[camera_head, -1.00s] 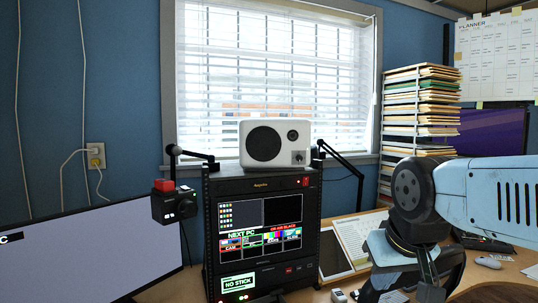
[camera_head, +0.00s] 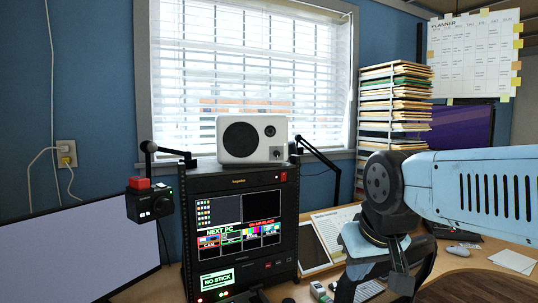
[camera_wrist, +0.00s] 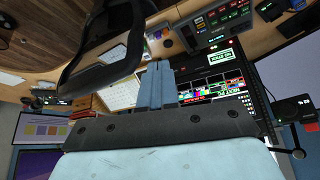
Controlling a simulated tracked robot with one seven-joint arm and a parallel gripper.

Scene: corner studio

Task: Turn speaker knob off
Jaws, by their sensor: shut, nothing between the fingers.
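The white speaker (camera_head: 240,150) stands on top of the black equipment rack in front of the window. Its small dark knob (camera_head: 277,154) is at the lower right of its front, below a small round driver. The knob's setting is too small to read. My arm comes in from the right in the head view, lower than the speaker and to its right. In the wrist view my gripper (camera_wrist: 155,72) shows two light blue fingers pressed together, with nothing between them. It is apart from the speaker, which I cannot make out in the wrist view.
The rack (camera_head: 188,225) has a lit screen (camera_head: 220,212). A paper stack (camera_head: 395,110) stands behind my arm. A large monitor (camera_head: 80,250) fills the lower left.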

